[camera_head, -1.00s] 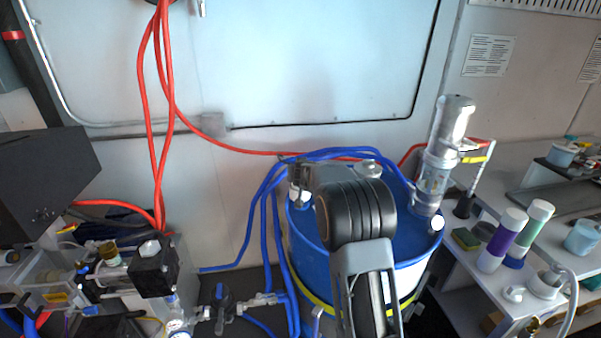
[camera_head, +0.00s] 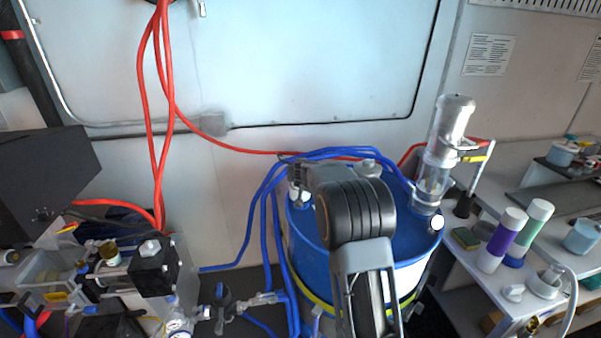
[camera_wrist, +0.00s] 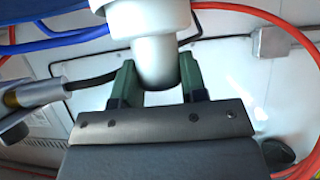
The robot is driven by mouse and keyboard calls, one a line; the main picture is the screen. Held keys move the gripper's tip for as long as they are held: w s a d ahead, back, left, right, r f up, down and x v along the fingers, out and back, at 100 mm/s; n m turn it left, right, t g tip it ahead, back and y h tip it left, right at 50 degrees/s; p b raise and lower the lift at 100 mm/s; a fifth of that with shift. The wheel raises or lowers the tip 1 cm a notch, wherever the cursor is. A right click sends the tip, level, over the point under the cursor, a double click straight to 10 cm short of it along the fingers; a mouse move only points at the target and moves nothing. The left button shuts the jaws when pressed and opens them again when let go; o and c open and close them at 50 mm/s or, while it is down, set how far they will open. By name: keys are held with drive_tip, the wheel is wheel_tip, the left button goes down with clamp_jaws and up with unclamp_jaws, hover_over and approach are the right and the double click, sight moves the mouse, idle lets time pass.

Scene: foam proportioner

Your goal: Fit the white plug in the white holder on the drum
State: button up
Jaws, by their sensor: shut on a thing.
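My gripper (camera_head: 299,182) is over the left part of the blue drum (camera_head: 316,238) in the head view. In the wrist view its green fingers (camera_wrist: 157,84) are shut on a smooth white cylinder, the white plug (camera_wrist: 157,62). A wider, stepped white part (camera_wrist: 150,16) adjoins the plug at the top of that view. I cannot tell whether it is the holder or part of the plug. In the head view a small white piece (camera_head: 300,198) shows just under my gripper. My arm hides much of the drum top, and the seating is not visible.
Blue hoses (camera_head: 265,190) run close beside my gripper and behind the drum. A clear-and-metal cylinder (camera_head: 436,150) stands at the drum's right. A bench with purple (camera_head: 506,232) and green bottles is farther right. Valve fittings (camera_head: 225,305) lie at the left.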

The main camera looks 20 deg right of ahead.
drive_tip(key=shift+f+b, duration=0.45)
drive_tip(key=shift+f, duration=0.1)
drive_tip(key=o, duration=0.9)
drive_tip(key=shift+r, duration=0.1)
drive_tip(key=p+v, duration=0.1)
drive_tip(key=v, duration=1)
drive_tip(key=shift+d, duration=0.1)
